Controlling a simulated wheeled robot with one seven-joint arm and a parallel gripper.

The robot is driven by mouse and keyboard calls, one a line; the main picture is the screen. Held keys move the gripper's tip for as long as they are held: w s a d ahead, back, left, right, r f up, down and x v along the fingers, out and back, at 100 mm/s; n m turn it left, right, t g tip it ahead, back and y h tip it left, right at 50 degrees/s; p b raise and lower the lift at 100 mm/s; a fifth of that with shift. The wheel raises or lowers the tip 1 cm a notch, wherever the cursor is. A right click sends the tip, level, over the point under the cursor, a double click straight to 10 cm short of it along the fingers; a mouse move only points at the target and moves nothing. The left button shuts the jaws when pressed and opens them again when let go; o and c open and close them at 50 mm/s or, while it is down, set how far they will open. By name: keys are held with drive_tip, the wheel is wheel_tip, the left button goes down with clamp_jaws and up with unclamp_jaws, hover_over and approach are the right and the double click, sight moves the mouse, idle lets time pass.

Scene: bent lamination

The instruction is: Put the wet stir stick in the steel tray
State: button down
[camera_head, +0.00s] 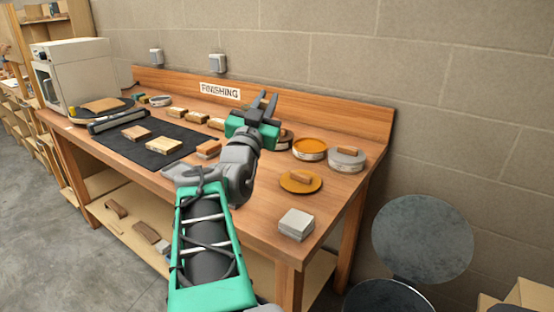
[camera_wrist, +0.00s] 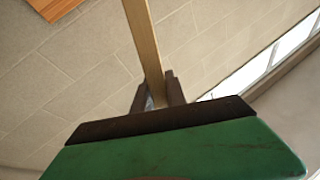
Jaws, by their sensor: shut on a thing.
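My gripper (camera_head: 265,104) is raised above the back of the workbench, its fingers pointing up toward the wall. In the wrist view the fingers (camera_wrist: 158,92) are shut on a flat, pale wooden stir stick (camera_wrist: 145,42). The stick runs from between the fingers out past the top edge of the picture, so its far end is hidden. I cannot tell from its surface whether it is wet. I cannot make out the stick in the head view. I cannot pick out a steel tray with certainty in either view.
The wooden bench (camera_head: 262,182) holds a black mat (camera_head: 170,132) with wood blocks, an orange-topped tin (camera_head: 310,146), a grey tin (camera_head: 346,158), an orange disc (camera_head: 301,187) and a pale square stack (camera_head: 296,222). A white machine (camera_head: 75,72) stands left. A wall closes the back.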

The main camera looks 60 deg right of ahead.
drive_tip(key=s+d+f, duration=0.2)
drive_tip(key=d+f, duration=0.9)
drive_tip(key=f, duration=0.1)
drive_tip(key=shift+d+f+b, duration=0.25)
drive_tip(key=shift+d+b, duration=0.05)
drive_tip(key=shift+d, duration=0.05)
drive_tip(key=c, duration=1.3)
unclamp_jaws()
drive_tip(key=shift+c, duration=0.2)
